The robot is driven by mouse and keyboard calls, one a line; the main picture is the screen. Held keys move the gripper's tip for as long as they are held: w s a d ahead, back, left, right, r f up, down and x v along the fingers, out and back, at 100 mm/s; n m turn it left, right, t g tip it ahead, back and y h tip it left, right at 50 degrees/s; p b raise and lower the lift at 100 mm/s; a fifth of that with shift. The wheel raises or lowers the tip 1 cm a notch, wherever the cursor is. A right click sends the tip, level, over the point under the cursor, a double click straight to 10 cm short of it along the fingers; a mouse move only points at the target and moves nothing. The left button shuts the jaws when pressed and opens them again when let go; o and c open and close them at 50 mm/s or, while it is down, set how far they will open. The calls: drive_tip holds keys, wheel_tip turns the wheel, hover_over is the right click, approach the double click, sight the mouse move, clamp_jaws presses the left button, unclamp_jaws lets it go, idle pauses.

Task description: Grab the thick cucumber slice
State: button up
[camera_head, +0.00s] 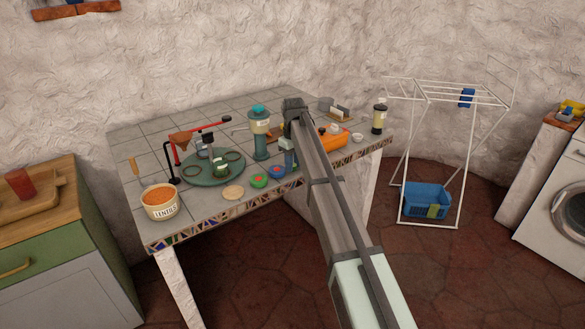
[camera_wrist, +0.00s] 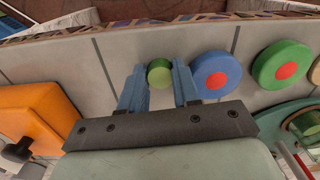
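The thick cucumber slice (camera_wrist: 159,74) is a short green cylinder with a paler green face. In the wrist view it sits between the tips of the two blue fingers of my gripper (camera_wrist: 160,80), with no clear gap on either side. My gripper looks shut on it. Whether the slice touches the counter cannot be told. In the head view my gripper (camera_head: 288,158) is low over the front part of the counter, and I cannot make out the slice there.
A blue disc with a red centre (camera_wrist: 217,75) lies close beside the right finger, with a green disc (camera_wrist: 283,65) beyond it. An orange box (camera_wrist: 35,118) is at the left. The tiled counter (camera_head: 150,220) also holds a lentils tub (camera_head: 160,203) and a teal-topped grinder (camera_head: 260,135).

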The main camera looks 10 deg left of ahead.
drive_tip(key=shift+c, duration=1.1)
